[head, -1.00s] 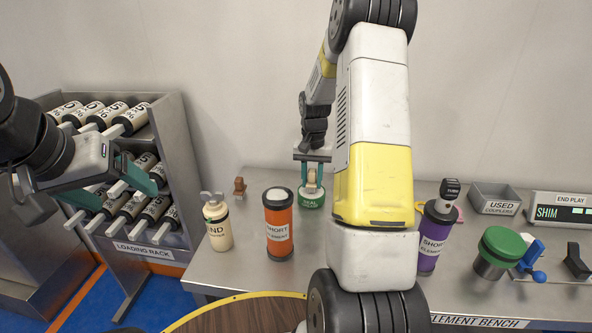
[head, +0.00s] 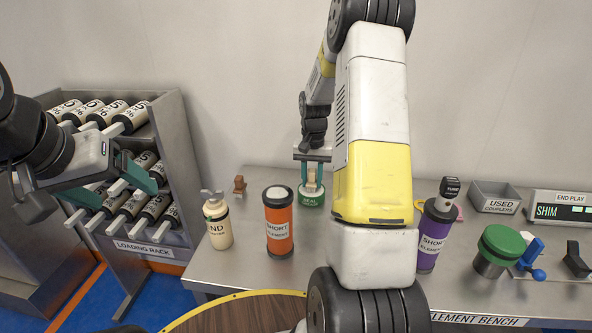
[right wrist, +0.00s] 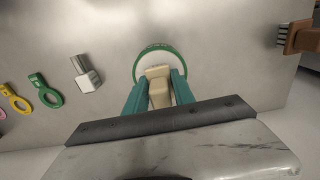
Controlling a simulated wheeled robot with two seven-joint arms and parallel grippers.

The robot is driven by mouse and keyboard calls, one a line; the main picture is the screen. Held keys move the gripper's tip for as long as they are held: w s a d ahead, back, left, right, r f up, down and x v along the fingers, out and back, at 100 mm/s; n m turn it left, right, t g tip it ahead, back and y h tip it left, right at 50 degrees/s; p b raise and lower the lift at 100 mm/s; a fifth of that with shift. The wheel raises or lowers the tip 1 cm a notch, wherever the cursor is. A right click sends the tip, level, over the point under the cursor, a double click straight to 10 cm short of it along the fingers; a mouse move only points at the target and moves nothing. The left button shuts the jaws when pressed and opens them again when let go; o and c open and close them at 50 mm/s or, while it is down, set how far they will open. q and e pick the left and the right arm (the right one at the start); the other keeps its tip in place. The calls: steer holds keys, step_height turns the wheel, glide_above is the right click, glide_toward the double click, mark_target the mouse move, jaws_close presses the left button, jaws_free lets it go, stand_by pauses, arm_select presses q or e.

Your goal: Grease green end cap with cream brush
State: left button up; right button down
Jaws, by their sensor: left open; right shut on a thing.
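The green end cap (head: 503,242) sits on a metal cylinder at the right of the bench. The cream brush (right wrist: 158,88) is between the teal fingers of my right gripper (right wrist: 160,92), which is shut on it. In the head view my right gripper (head: 312,160) is over a green pot (head: 311,198) labelled SEAL. The right wrist view shows the pot's green rim (right wrist: 158,47) and pale top just beyond the brush; I cannot tell if the brush tip touches it. My left gripper (head: 112,190) is open and empty in front of the loading rack.
A cream bottle (head: 217,222), an orange element (head: 278,222) and a purple element (head: 434,238) stand on the bench. A brown brush (head: 239,187) is at the back. A grey bin (head: 495,198) and a display (head: 563,211) are at right. My right arm hides the bench's middle.

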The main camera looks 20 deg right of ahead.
mark_target(312, 171)
stand_by(0.4)
steer(key=shift+r, duration=3.45)
